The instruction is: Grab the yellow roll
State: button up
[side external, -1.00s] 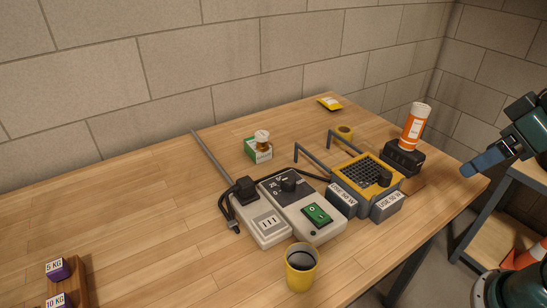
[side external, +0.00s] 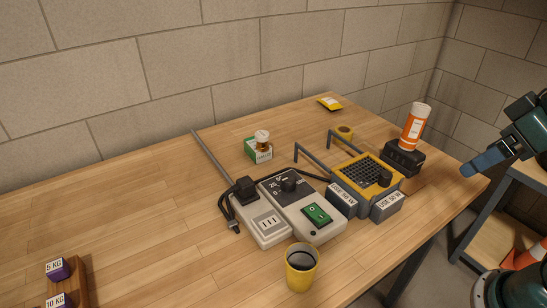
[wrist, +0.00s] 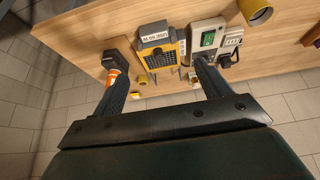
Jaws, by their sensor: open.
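The yellow roll (side external: 344,131) is small and lies on the wooden table behind the yellow-framed device, partly hidden by its grey rail. In the wrist view a small yellow shape that looks like the roll (wrist: 141,80) shows between my fingers, nearer the left one.
An orange-and-white canister (side external: 414,126) stands on a black block (side external: 403,158) between my gripper and the roll. The yellow-framed device (side external: 367,177), grey control boxes (side external: 300,205), a yellow mug (side external: 300,270), a green-and-white box (side external: 257,151) and a yellow packet (side external: 329,103) are also there. The table's left part is mostly clear.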

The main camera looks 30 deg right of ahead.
jog(key=shift+o, duration=0.4)
jog(key=shift+w+r, duration=0.1)
jog(key=w+r+n, duration=0.2)
jog(key=w+r, duration=0.3)
jog(key=w, duration=0.8)
jog(key=n+g+y, duration=0.2)
jog(key=n+y, duration=0.1)
jog(key=n, duration=0.4)
send_over(350, 129)
jog(key=s+d, duration=0.2)
jog(key=s, duration=0.1)
notch_tip(350, 129, down, 17)
jog(key=shift+w+f, duration=0.2)
jog(key=shift+f, duration=0.1)
jog(key=shift+x, duration=4.2)
